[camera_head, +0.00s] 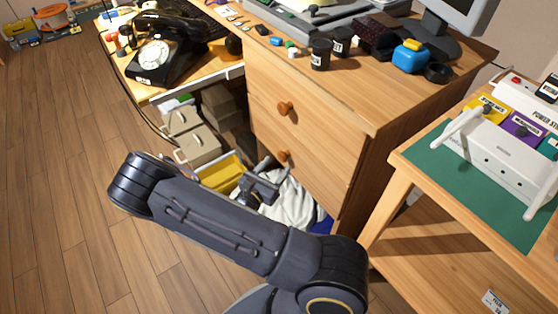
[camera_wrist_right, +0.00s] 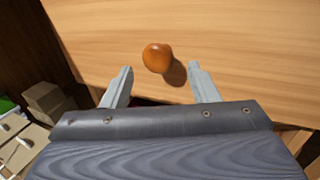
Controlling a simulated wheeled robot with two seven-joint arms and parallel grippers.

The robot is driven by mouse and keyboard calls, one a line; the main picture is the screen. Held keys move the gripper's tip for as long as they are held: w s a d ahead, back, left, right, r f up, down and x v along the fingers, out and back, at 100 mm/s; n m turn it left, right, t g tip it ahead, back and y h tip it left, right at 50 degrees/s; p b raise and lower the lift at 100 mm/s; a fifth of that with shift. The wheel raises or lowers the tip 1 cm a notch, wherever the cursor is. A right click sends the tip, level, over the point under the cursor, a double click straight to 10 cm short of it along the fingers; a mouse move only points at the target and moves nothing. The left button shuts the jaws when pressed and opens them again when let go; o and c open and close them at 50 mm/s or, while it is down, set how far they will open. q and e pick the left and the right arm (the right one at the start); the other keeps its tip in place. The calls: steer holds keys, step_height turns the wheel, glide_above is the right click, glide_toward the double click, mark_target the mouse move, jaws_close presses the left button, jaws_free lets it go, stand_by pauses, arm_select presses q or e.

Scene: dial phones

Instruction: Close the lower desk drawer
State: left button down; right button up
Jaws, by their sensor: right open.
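The wooden desk (camera_head: 400,105) has two drawer knobs on its front. The lower drawer's round orange-brown knob (camera_head: 284,155) sits below the upper knob (camera_head: 285,108). The lower drawer front looks nearly in line with the upper one; any small gap is hard to tell. My right gripper (camera_head: 262,180) is just below and in front of the lower knob. In the right wrist view, the gripper (camera_wrist_right: 160,70) is open, its fingers pointing at the wooden front, with a knob (camera_wrist_right: 157,58) between and just beyond the tips. Nothing is held. My left gripper is out of view.
A yellow bin (camera_head: 221,173), beige boxes (camera_head: 197,146) and a white cloth (camera_head: 295,200) lie low near the arm. A side table (camera_head: 455,190) with a green mat stands close at right. A black dial phone (camera_head: 165,60) is at upper left. Floor (camera_head: 70,190) at left is clear.

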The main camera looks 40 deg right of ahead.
steer(key=shift+p+v, duration=0.35)
steer(key=shift+v, duration=1.95)
steer(key=s+a+r+m+g+y, duration=0.2)
steer(key=s+r+m+g+y, duration=0.4)
steer(key=s+m+g+y, duration=0.6)
steer(key=s+a+r+m+t+y, duration=0.2)
steer(key=a+r+m+t+y, duration=0.3)
steer(key=r+t, duration=0.15)
steer(key=s+a+r+m+t+y, duration=0.1)
steer(key=a+r+m+t+y, duration=0.4)
steer(key=r, duration=0.3)
step_height(320, 180, up, 32)
steer(key=t+p, duration=0.1)
steer(key=p, duration=3)
steer(key=shift+s+m+h, duration=0.15)
steer(key=shift+m+h, duration=0.25)
